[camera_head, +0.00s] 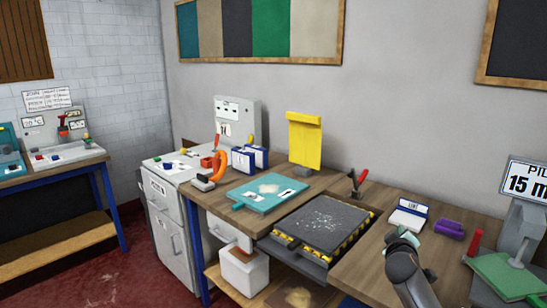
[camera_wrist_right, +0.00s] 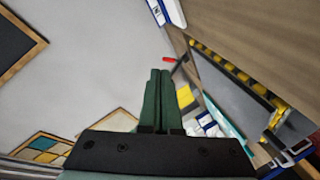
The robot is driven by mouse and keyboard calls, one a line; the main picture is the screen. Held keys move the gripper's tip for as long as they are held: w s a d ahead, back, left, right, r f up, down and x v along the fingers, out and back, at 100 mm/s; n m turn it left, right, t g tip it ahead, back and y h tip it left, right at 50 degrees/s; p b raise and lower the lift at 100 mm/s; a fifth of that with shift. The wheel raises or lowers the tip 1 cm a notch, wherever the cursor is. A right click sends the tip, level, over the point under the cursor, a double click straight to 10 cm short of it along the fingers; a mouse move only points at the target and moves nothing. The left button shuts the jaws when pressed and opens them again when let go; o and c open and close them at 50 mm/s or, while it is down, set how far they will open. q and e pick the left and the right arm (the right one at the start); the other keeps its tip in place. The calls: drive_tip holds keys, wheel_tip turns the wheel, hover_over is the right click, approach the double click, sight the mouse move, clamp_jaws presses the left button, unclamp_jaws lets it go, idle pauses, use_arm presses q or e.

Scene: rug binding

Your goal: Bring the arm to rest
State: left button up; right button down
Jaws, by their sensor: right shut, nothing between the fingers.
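My right gripper (camera_head: 408,238) shows in the head view over the right part of the wooden bench, at the end of my dark arm. In the right wrist view its two dark green fingers (camera_wrist_right: 159,75) lie side by side, shut with nothing between them. The fingers point toward the grey wall and touch nothing that I can see. My left gripper is in neither view.
A dark grey plate with yellow-black edges (camera_head: 322,226) is set into the bench. Near my right gripper are a LINT box (camera_head: 408,215), a purple piece (camera_head: 450,228) and a green-based stand (camera_head: 505,275). A teal board (camera_head: 250,195) lies further left.

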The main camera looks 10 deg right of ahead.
drive_tip(key=w+a+r+m+t+y, duration=0.2)
drive_tip(key=w+a+r+t+y, duration=0.15)
drive_tip(key=a+y, duration=0.45)
drive_tip(key=s+a+f+n+g, duration=0.1)
drive_tip(key=s+a+f, duration=0.2)
drive_tip(key=f, duration=0.4)
drive_tip(key=s+a+f, duration=0.4)
drive_tip(key=f, duration=0.2)
drive_tip(key=s+a+f+g+y, duration=0.1)
drive_tip(key=s+a+f, duration=0.3)
drive_tip(key=s, duration=0.7)
drive_tip(key=s+a+f+g+y, duration=0.1)
drive_tip(key=s+a+f+g, duration=0.2)
drive_tip(key=s+f, duration=0.6)
drive_tip(key=s+a+f+m+g+y, duration=0.1)
drive_tip(key=s+a+f, duration=0.5)
drive_tip(key=s, duration=0.7)
drive_tip(key=shift+s+f+g, duration=0.35)
drive_tip(key=shift+s+g, duration=0.05)
drive_tip(key=shift+g, duration=0.15)
drive_tip(key=shift+d, duration=0.15)
